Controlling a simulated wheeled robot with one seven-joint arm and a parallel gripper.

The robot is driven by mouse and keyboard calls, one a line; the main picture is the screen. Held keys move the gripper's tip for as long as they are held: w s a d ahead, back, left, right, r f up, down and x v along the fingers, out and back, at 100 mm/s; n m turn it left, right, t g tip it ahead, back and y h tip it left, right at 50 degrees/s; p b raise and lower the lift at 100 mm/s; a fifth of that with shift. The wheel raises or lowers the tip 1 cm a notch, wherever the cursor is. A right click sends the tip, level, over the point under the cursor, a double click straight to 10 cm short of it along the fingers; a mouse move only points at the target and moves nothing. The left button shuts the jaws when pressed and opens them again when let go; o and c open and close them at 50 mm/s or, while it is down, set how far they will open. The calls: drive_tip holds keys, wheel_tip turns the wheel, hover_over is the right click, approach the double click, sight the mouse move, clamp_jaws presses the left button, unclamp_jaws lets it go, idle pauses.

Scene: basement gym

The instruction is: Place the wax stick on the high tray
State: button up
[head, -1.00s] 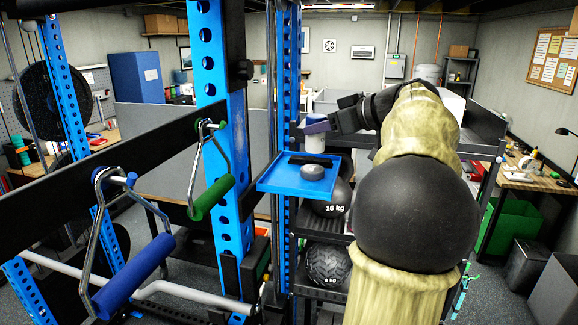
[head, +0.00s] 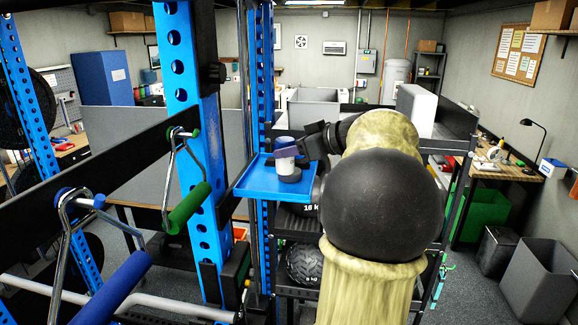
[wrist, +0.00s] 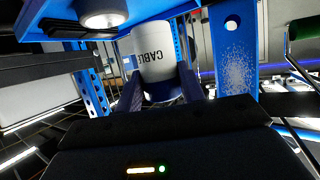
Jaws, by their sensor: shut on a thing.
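The wax stick (head: 285,154) is a white cylinder with a blue end, which is up in the head view. In the wrist view the wax stick (wrist: 154,52) shows dark lettering starting "CABL" and sits between the fingers of my gripper (wrist: 160,88). My gripper (head: 304,150) is shut on it, reaching in from the right. The high tray (head: 252,184) is blue and fixed on the rack.
A blue rack upright (head: 180,70) stands left of the tray. Green (head: 188,208) and blue (head: 112,290) handles hang at the left. Weight balls sit on a shelf below the tray, including a textured ball (head: 303,264). The tray's left front part is bare.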

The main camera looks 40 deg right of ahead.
sight(293, 167)
drive_tip(key=shift+s+f, duration=0.15)
drive_tip(key=shift+f, duration=0.05)
drive_tip(key=shift+f, duration=0.25)
drive_tip(key=shift+f+p, duration=0.5)
drive_tip(key=shift+f, duration=1.35)
drive_tip(key=shift+f, duration=0.15)
drive_tip(key=o, duration=1)
